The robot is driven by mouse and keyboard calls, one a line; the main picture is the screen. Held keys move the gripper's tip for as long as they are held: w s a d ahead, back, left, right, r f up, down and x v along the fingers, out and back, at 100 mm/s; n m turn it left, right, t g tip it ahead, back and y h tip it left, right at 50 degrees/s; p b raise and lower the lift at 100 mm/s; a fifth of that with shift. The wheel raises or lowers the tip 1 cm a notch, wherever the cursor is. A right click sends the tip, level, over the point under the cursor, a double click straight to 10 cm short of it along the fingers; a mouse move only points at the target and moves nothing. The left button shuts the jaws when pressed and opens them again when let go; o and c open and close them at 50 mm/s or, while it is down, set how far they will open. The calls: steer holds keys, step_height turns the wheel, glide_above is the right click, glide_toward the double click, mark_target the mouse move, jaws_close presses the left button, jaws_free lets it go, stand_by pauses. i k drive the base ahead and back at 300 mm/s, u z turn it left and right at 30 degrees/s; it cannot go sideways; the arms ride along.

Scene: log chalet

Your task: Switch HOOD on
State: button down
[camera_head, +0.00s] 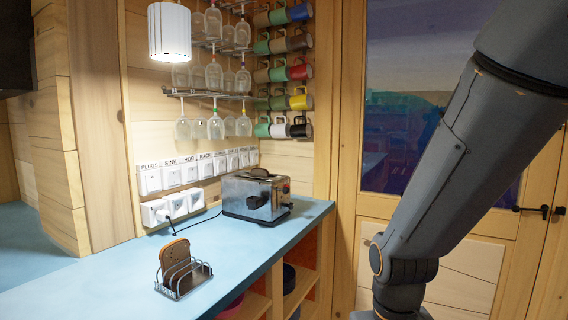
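A row of white wall switches (189,173) with printed labels runs along the wooden wall above the blue counter. From the left, the first label reads PLUGS over its switch (149,181) and the second reads SINK over its switch (171,176). The third label is hard to read, and one further along looks like RACK. The remaining labels on the right are too small to read, so I cannot tell which switch is HOOD or its position. My arm crosses the right side, well apart from the switches. My gripper is not visible.
The blue counter (110,270) holds a metal toaster (255,196) in front of the right-hand switches and a toast rack (183,277) with bread. White sockets (176,205) sit below the switches. A lamp (169,32), hanging glasses (214,75) and mugs (299,72) are above. A door (455,225) stands right.

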mark_target(244, 157)
steer(key=z, duration=0.7)
steer(key=i, duration=1.1)
steer(key=z, duration=0.35)
steer(key=i, duration=0.95)
steer(key=u, duration=1.15)
steer(key=i, duration=0.75)
steer(key=u, duration=0.7)
